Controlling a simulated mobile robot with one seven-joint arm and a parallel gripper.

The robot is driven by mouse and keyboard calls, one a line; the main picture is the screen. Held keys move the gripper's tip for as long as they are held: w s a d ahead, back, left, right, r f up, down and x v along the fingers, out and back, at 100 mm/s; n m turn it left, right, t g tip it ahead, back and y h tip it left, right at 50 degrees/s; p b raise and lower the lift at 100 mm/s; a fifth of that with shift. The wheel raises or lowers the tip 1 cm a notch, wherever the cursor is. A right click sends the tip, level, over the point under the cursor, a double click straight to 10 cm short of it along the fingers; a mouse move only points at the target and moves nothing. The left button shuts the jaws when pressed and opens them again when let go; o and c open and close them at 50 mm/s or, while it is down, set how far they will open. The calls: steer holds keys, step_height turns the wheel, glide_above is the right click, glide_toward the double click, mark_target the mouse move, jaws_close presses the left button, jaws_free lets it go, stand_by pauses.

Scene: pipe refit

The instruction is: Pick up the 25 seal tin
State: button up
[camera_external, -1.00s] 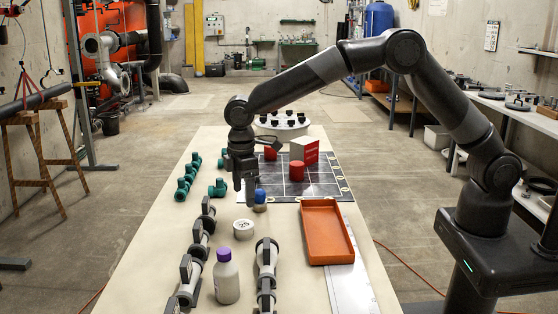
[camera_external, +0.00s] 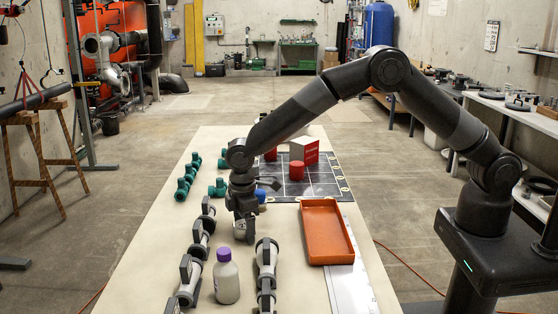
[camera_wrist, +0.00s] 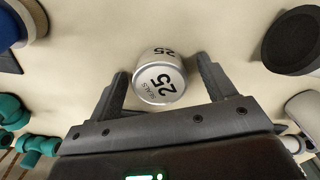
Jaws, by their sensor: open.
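The 25 seal tin (camera_wrist: 160,78) is a small silvery white can marked "25" and "SEALS". In the wrist view it stands between the two open fingers of my gripper (camera_wrist: 160,85), with a visible gap on each side. In the external view my gripper (camera_external: 241,218) is low over the table and points down. The tin (camera_external: 239,232) is mostly hidden behind the gripper there.
A bottle with a purple cap (camera_external: 227,282) and grey pipe fittings (camera_external: 266,258) stand nearby. Green fittings (camera_external: 184,186) lie to the left. A blue-topped tin (camera_external: 261,195) is just behind. An orange tray (camera_external: 337,258) lies to the right.

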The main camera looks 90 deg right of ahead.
steer(key=shift+c, duration=0.4)
steer(key=c, duration=1)
steer(key=shift+r, duration=0.15)
